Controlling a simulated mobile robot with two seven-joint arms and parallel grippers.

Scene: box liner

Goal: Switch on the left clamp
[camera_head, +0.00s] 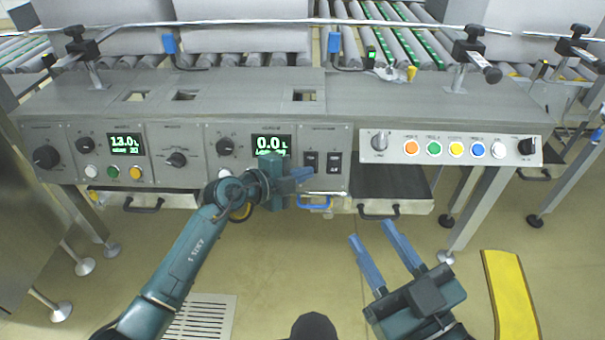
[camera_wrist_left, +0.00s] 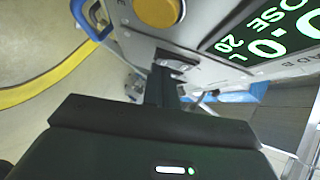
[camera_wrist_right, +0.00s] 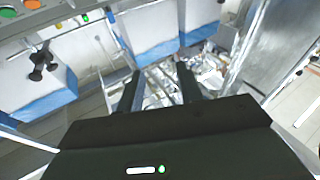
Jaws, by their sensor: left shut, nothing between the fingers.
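Two black rocker switches sit side by side on a grey panel right of the 0.0 display: the left switch (camera_head: 311,161) and the right switch (camera_head: 334,162). Their small labels are unreadable. My left gripper (camera_head: 304,174) is shut and empty, its fingertips at the lower part of the left switch; contact cannot be told. In the left wrist view the shut fingers (camera_wrist_left: 163,82) point at the panel face beside the green display (camera_wrist_left: 265,30). My right gripper (camera_head: 370,231) is open and empty, low in front of the machine.
A blue handle (camera_head: 314,206) hangs below the switches. A dark drawer (camera_head: 392,182) is to the right, under a panel with coloured buttons (camera_head: 456,149). Knobs and another display (camera_head: 125,144) are on the left. The floor ahead is open, with a yellow strip (camera_head: 510,295) at right.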

